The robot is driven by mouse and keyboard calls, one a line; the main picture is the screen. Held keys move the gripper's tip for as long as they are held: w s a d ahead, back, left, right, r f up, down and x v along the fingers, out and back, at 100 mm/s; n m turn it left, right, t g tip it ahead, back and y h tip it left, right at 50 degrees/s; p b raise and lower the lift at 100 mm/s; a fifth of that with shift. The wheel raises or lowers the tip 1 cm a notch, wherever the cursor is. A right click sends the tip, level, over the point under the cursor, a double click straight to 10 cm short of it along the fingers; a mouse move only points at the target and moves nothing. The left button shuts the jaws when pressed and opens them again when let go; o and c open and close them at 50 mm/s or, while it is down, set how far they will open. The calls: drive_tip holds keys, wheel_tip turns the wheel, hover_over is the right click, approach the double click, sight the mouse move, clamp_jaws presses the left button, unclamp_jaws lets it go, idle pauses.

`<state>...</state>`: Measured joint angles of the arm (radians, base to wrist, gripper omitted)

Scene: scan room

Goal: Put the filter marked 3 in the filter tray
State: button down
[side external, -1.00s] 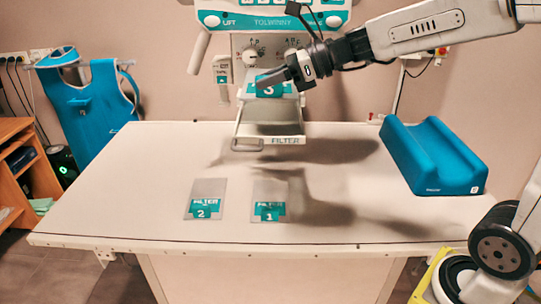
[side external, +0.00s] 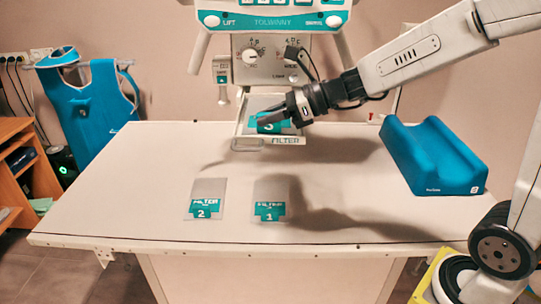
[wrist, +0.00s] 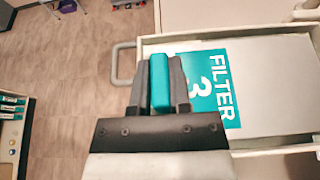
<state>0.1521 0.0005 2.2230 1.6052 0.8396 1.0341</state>
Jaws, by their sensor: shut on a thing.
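The filter marked 3 (side external: 285,125) is a grey plate with a teal label and lies inside the filter tray (side external: 285,141), the pulled-out drawer under the collimator. In the wrist view the filter (wrist: 265,90) lies flat between the walls of the tray (wrist: 225,38), but I cannot tell whether it touches the bottom.
The filters marked 2 (side external: 206,198) and 1 (side external: 270,198) lie flat on the table (side external: 120,210). A blue cradle-shaped cushion (side external: 433,155) sits at the table's right. The collimator (side external: 270,60) stands just above and behind the tray. The table's front left is clear.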

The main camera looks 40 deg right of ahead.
drive_tip(key=shift+f, duration=0.15)
drive_tip(key=c, duration=0.6)
unclamp_jaws()
drive_tip(key=shift+o, duration=0.2)
drive_tip(key=shift+r, duration=0.2)
drive_tip(key=shift+s+d+r, duration=0.25)
drive_tip(key=shift+s+d, duration=0.15)
drive_tip(key=shift+d, duration=0.05)
drive_tip(key=v, duration=1)
drive_tip(key=shift+s+d, duration=0.2)
drive_tip(key=shift+s, duration=0.1)
